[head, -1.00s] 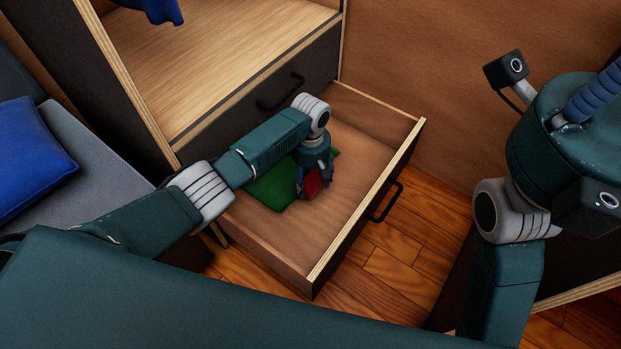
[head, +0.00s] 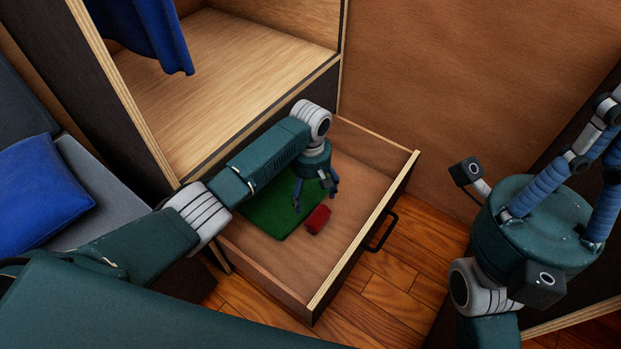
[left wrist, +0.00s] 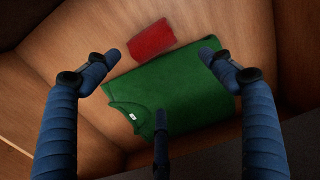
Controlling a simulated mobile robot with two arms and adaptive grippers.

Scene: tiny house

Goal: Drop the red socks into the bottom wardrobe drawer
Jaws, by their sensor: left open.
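The red socks (head: 318,219), a small rolled bundle, lie on the floor of the open bottom wardrobe drawer (head: 355,262). They are beside the edge of a folded green garment (head: 272,212). In the left wrist view the red socks (left wrist: 152,40) are beyond the fingertips, close to the green garment (left wrist: 185,92). My left gripper (head: 315,198) is over the drawer, open and empty, with its fingers apart and clear of the socks.
The drawer's front handle (head: 383,232) faces the wooden floor (head: 405,275). Above the drawer is a wardrobe compartment (head: 235,75) with blue cloth (head: 155,35) hanging in it. A blue pillow (head: 42,190) lies on grey cushions at left. The drawer's right part is bare.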

